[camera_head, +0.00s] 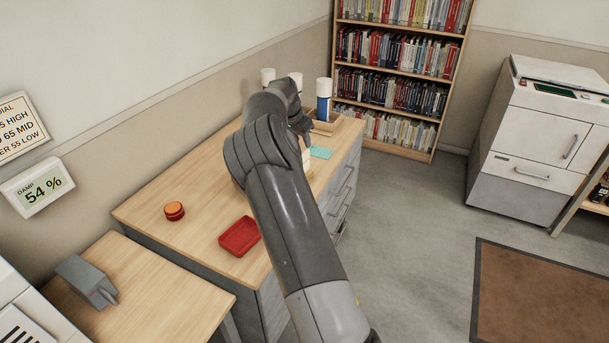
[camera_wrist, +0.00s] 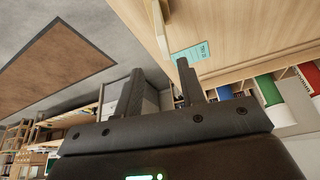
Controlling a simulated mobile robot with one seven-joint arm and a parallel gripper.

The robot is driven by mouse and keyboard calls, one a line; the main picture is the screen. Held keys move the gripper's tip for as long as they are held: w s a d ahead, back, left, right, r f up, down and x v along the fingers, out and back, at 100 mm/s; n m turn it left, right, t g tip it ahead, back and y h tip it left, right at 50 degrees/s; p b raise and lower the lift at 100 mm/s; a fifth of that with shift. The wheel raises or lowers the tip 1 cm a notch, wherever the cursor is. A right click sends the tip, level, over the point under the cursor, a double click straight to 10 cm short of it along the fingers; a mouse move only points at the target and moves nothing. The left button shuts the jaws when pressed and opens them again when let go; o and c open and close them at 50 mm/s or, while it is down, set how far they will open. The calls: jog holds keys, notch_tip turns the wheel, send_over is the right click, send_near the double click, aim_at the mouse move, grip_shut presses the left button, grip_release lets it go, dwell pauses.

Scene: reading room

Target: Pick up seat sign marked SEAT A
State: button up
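A small cream upright piece (camera_head: 306,160) stands on the wooden desk top beside my arm; it may be the seat sign, but I can read no lettering on it. In the wrist view a pale upright piece (camera_wrist: 160,28), likely the same one, shows at the top, beyond my fingertips. My gripper (camera_wrist: 160,78) is open, with nothing between its two dark fingers. In the head view my gripper (camera_head: 303,128) is above the far part of the desk, partly hidden by my arm.
A teal card (camera_head: 320,152) lies by the cream piece; it shows in the wrist view (camera_wrist: 190,52). A wooden tray (camera_head: 327,127) and white and blue cylinders (camera_head: 324,100) stand behind.

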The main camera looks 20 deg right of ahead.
jog(key=x, duration=0.5)
send_over(309, 173)
jog(key=w, duration=0.2)
jog(key=shift+s+a+f, duration=0.15)
jog(key=shift+a+f, duration=0.05)
jog(key=shift+f, duration=1.2)
jog(key=shift+s+a+f, duration=0.1)
jog(key=shift+a+f, duration=0.1)
jog(key=shift+f, duration=1.2)
jog(key=shift+c, duration=0.3)
grip_shut()
